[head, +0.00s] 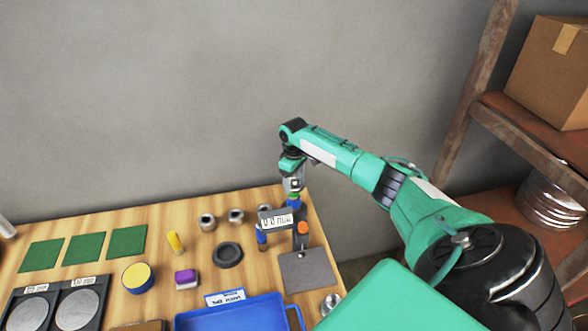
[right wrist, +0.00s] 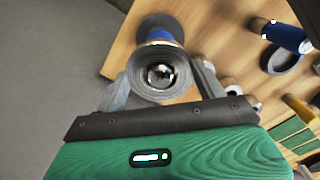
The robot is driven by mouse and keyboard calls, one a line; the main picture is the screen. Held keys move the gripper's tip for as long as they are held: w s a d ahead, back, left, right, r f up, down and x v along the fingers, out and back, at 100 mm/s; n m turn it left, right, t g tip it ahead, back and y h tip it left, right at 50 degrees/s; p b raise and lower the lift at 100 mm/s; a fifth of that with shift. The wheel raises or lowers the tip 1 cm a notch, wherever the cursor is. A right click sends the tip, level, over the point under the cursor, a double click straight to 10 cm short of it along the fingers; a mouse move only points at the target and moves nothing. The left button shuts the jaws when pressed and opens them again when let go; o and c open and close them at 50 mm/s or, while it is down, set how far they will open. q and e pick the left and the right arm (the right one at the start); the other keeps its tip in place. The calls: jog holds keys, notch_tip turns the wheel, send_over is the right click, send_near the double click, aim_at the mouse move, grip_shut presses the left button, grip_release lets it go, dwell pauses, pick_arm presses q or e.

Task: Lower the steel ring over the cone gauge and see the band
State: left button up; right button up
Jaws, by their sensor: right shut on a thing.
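My right gripper (head: 293,190) is over the far right part of the table, pointing down. In the right wrist view its fingers (right wrist: 161,82) are shut on a grey steel ring (right wrist: 145,86), with a shiny rounded surface visible in its opening. A blue part (right wrist: 164,35) with a dark round end shows directly beyond the ring; blue also shows under the gripper in the head view (head: 293,203). This looks like the cone gauge, but I cannot tell whether the ring is around it or above it. No band can be made out. My left gripper is out of view.
A display stand (head: 277,219) reading about 0.0 mm is close in front of the right gripper.

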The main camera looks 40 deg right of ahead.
jog(key=shift+f+b, duration=0.55)
jog(key=shift+f, duration=0.4)
jog(key=o, duration=1.4)
jog(key=shift+o, duration=0.2)
notch_tip(320, 180, up, 14)
jog(key=b, duration=0.3)
jog(key=shift+f, duration=0.15)
